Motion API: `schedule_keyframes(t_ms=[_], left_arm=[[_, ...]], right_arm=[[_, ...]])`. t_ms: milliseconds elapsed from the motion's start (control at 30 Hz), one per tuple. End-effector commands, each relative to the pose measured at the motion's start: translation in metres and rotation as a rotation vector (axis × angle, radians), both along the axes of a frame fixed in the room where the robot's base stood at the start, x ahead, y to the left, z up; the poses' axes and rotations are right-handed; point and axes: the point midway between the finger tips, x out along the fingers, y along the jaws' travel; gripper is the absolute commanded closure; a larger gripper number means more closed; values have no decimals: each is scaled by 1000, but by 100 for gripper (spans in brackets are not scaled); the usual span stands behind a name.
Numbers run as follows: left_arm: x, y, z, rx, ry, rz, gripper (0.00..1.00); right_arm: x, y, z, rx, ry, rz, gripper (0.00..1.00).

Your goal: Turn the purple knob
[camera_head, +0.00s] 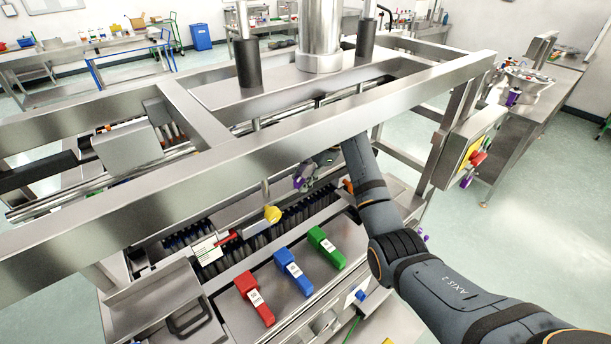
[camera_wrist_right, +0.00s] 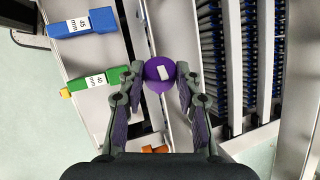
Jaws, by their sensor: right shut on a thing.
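The purple knob (camera_wrist_right: 158,72) is round with a small white label, and it sits between the fingertips of my right gripper (camera_wrist_right: 160,77) in the right wrist view. The fingers are shut on it, one on each side. In the head view my right arm reaches under the long steel beam, and the right gripper (camera_head: 308,173) shows partly there, with a bit of the purple knob (camera_head: 298,183) beside it. The beam and the arm hide much of the grip. My left gripper is not in view.
The steel beam (camera_head: 250,150) runs above my right gripper. Red (camera_head: 254,298), blue (camera_head: 294,271) and green (camera_head: 326,247) blocks lie on the front panel. A yellow knob (camera_head: 272,213) stands left of the gripper. Rows of dark parts (camera_wrist_right: 208,50) lie beside the knob.

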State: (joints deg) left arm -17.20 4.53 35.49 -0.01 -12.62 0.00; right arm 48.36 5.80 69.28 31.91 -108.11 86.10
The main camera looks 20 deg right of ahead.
Motion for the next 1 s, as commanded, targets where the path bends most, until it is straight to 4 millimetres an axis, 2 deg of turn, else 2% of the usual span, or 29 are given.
schedule_keyframes(t_ms=[400,967,1000], left_arm=[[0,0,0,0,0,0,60],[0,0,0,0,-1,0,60],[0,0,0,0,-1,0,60]], right_arm=[[-3,9,-4,-193,-81,0,98],[-4,10,-6,-228,-95,0,98],[-4,10,-6,-228,-95,0,65]])
